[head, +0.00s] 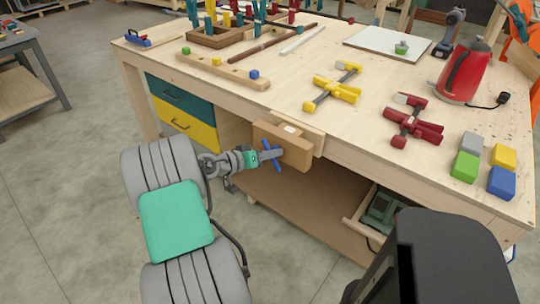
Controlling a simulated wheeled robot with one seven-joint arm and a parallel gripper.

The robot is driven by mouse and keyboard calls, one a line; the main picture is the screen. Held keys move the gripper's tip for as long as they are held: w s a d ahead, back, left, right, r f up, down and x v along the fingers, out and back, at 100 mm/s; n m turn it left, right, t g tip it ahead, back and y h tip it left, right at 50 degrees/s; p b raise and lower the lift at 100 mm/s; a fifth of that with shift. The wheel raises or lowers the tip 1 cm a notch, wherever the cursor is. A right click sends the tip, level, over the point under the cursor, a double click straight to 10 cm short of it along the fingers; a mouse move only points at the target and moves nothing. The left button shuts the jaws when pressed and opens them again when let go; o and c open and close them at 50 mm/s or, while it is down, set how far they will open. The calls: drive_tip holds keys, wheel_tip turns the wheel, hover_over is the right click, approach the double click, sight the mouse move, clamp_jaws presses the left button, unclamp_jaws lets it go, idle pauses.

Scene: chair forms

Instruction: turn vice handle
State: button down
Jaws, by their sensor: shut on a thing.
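A wooden vice (290,152) is fixed to the front edge of the workbench (226,101). Its blue handle (271,155) is a bar that stands at a slight tilt from upright on the vice's front face. My gripper (267,156) reaches in from the left and is shut on the blue handle. The fingertips are small here, and partly hide the middle of the handle.
Yellow clamps (333,89), red clamps (412,121), a red kettle (463,72) and coloured blocks (466,165) lie on the bench top. Teal and yellow drawers (187,124) sit below, left of the vice. A lower shelf (300,204) is under it. Open floor lies to the left.

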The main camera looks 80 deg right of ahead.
drive_tip(key=m+b, duration=0.1)
drive_tip(key=m+t+b, duration=0.1)
drive_tip(key=b, duration=0.1)
drive_tip(key=m+t+b, duration=0.1)
drive_tip(key=b, duration=0.1)
drive_tip(key=shift+s+f+m+h, duration=0.2)
drive_tip(key=shift+f+m+h, duration=0.1)
drive_tip(key=shift+h, duration=0.1)
drive_tip(key=m+t+b, duration=0.1)
drive_tip(key=b, duration=0.3)
drive_tip(key=m+t+b, duration=0.1)
drive_tip(key=m+b, duration=0.1)
drive_tip(key=b, duration=0.2)
drive_tip(key=shift+s+a+f+h, duration=0.15)
drive_tip(key=shift+f+h, duration=0.05)
drive_tip(key=shift+h, duration=0.2)
drive_tip(key=shift+r+m+t+b, duration=0.15)
drive_tip(key=shift+m+t+b, duration=0.2)
drive_tip(key=shift+b, duration=0.2)
drive_tip(key=shift+r, duration=0.3)
drive_tip(key=c, duration=0.9)
unclamp_jaws()
drive_tip(key=shift+r, duration=0.1)
drive_tip(key=shift+c, duration=0.2)
